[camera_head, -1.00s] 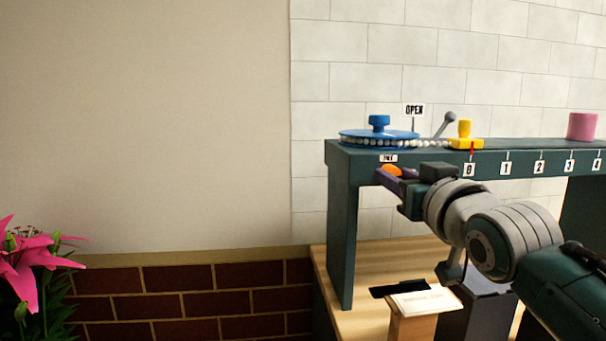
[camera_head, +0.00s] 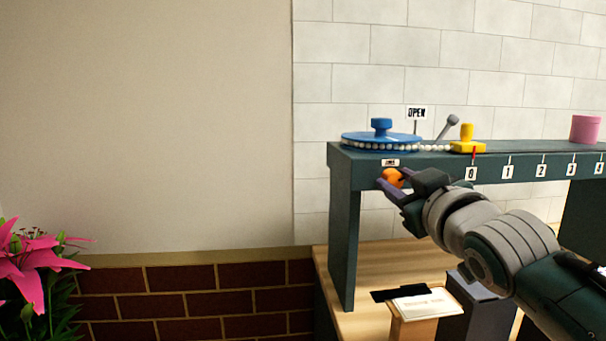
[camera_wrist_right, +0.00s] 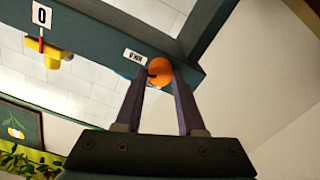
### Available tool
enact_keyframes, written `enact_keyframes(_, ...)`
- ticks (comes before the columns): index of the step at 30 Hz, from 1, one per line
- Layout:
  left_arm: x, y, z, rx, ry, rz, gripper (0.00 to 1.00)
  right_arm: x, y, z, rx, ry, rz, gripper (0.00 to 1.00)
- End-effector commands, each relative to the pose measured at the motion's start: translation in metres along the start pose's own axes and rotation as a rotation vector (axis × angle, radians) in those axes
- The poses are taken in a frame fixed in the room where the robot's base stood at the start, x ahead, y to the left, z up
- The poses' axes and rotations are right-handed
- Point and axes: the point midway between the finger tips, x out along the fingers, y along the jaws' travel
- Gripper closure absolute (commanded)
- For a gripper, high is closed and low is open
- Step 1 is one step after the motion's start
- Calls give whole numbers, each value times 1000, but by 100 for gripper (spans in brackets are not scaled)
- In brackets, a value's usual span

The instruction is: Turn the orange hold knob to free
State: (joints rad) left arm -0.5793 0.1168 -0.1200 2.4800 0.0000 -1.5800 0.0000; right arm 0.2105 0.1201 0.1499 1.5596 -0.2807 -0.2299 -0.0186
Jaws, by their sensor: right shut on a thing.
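The orange hold knob (camera_head: 392,178) sits on the front face of the dark green bench rail, just below a small white label (camera_head: 390,162) whose text is too small to read surely. My right gripper (camera_head: 391,187) is shut on the knob, with its purple fingers on either side and its palm to the right. In the right wrist view, the knob (camera_wrist_right: 160,72) shows between the two fingertips (camera_wrist_right: 160,76), with a dark mark on its edge. The knob's exact setting cannot be told. My left gripper is not in view.
A yellow slider (camera_head: 467,146) stands at mark 0, and a pink cylinder (camera_head: 585,129) is at right. A wooden stand (camera_head: 410,325) is below.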

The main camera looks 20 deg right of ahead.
Motion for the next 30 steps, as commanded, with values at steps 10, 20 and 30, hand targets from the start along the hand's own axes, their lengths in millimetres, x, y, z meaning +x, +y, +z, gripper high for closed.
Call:
enact_keyframes(10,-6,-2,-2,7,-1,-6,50,0,-1,0,-332,1,-1,100)
enact_keyframes(20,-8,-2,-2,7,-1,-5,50,0,-2,0,-646,1,0,100)
enact_keyframes(30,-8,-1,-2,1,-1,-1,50,0,-3,1,-947,1,-1,100)
